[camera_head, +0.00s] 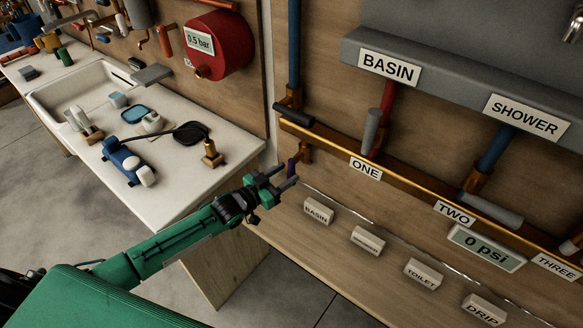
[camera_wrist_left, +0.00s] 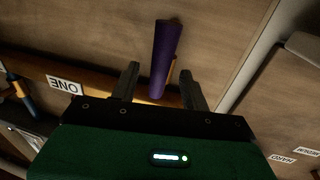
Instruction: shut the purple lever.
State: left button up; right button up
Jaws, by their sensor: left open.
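The purple lever (camera_head: 292,166) hangs below a brass valve at the left end of the brass pipe. In the left wrist view the purple lever (camera_wrist_left: 164,55) appears as a long bar between the two finger lines, reaching beyond the fingertips. My left gripper (camera_head: 281,178) is open beside the lever, just below and left of it in the head view. Its fingers (camera_wrist_left: 158,70) stand apart with a gap to the lever on each side; I cannot tell any contact. My right gripper is not in view.
The brass pipe (camera_head: 400,184) carries grey levers and labels ONE, TWO and THREE. A pressure display (camera_head: 486,248) reads 0 psi. Small label blocks such as BASIN (camera_head: 318,212) stand along the wooden ledge. A white sink counter (camera_head: 180,185) with loose items is at the left.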

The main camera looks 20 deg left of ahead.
aim_at(288, 173)
pick_arm(q)
jog(key=shift+x, duration=1.55)
grip_shut()
